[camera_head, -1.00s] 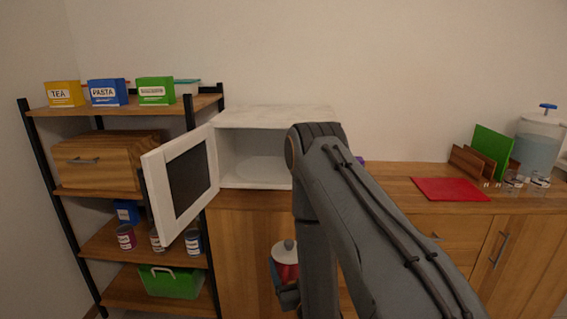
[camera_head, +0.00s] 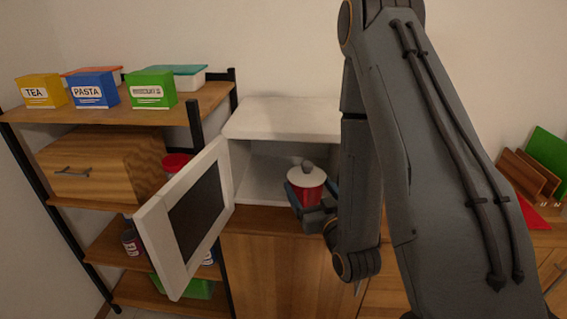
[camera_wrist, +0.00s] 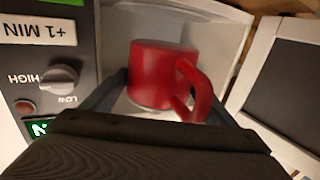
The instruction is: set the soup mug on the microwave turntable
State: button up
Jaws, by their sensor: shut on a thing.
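The red soup mug (camera_head: 307,192) with a pale, knobbed lid is at the mouth of the open microwave (camera_head: 285,118). It looks upright in the head view. My gripper (camera_head: 310,205) is shut on it, with a finger on each side of the mug's body. The wrist view appears upside down; there the mug (camera_wrist: 160,75) and its handle show between the fingers. A pale, curved-edged surface, likely the turntable (camera_wrist: 215,28), lies beyond the mug. In the head view the mug and my arm hide much of the microwave floor.
The microwave door (camera_head: 185,215) stands wide open at the left, its edge near the opening. In the wrist view the control panel (camera_wrist: 45,75) is close on the other side. A shelf unit (camera_head: 150,112) with boxes stands further left.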

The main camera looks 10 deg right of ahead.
jog(key=shift+w+r+b, duration=0.1)
jog(key=shift+w+b, duration=0.3)
jog(key=shift+w, duration=0.25)
jog(key=w+b, duration=0.3)
jog(key=b, duration=0.1)
jog(key=shift+w, duration=0.2)
jog(key=w+b, duration=0.2)
jog(key=b, duration=0.1)
jog(key=shift+a, duration=0.2)
jog(key=shift+w+a+f+p, duration=0.2)
jog(key=shift+w+f, duration=0.35)
jog(key=shift+w, duration=1.4)
jog(key=shift+w+a+f+p, duration=0.1)
jog(key=shift+w+f+p, duration=0.3)
jog(key=shift+w, duration=1.6)
jog(key=shift+w+a+f+p, duration=0.15)
jog(key=shift+w+f, duration=0.55)
jog(key=shift+w, duration=1.25)
jog(key=shift+f+b, duration=0.55)
jog(key=shift+f, duration=0.1)
